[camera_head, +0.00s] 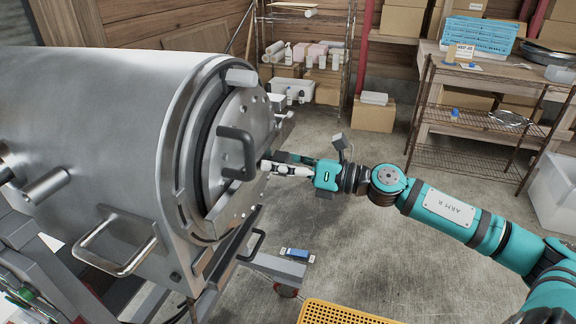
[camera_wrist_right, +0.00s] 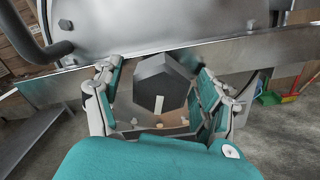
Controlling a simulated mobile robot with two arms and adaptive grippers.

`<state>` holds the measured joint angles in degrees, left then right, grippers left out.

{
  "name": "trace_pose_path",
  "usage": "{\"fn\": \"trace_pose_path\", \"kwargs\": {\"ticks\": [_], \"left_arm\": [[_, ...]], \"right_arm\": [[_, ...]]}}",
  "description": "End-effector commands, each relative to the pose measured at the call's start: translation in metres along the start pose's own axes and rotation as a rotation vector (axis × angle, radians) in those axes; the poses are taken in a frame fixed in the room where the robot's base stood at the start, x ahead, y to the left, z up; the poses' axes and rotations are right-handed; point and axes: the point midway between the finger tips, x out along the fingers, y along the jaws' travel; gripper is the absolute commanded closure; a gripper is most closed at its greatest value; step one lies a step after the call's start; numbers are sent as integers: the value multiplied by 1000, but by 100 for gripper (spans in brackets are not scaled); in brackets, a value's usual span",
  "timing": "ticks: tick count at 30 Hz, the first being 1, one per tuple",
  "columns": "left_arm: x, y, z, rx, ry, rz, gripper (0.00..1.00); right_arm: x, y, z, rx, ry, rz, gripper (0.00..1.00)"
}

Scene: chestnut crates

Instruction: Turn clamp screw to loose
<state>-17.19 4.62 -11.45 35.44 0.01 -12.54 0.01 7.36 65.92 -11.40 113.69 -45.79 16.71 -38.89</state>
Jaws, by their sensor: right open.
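The clamp screw has a dark hexagonal head (camera_wrist_right: 163,82) with a pale stripe, at the metal bar on the front of the drum (camera_head: 100,110). My right gripper (camera_head: 273,165) reaches the door's right side from the right. In the right wrist view its fingers (camera_wrist_right: 155,78) are open, one on each side of the hex head. I cannot tell whether they touch it. In the head view the screw is mostly hidden by the fingers. My left gripper is not in view.
A dark door handle (camera_head: 238,150) stands out just left of my right gripper. A bar handle (camera_head: 118,250) is on the drum's side. A yellow crate (camera_head: 340,312) is on the floor below. Shelving (camera_head: 470,160) stands at the right; the floor between is mostly clear.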

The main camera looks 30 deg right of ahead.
Motion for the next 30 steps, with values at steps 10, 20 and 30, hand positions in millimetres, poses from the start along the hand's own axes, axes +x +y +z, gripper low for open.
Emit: {"fn": "trace_pose_path", "kwargs": {"ticks": [10, 20, 30], "left_arm": [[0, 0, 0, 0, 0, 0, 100], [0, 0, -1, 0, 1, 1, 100], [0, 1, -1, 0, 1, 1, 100]], "right_arm": [[-26, -1, -2, 3, 4, -3, 26], [-67, -1, -2, 6, 1, -2, 26], [-110, 0, -1, 2, 0, 0, 26]]}}
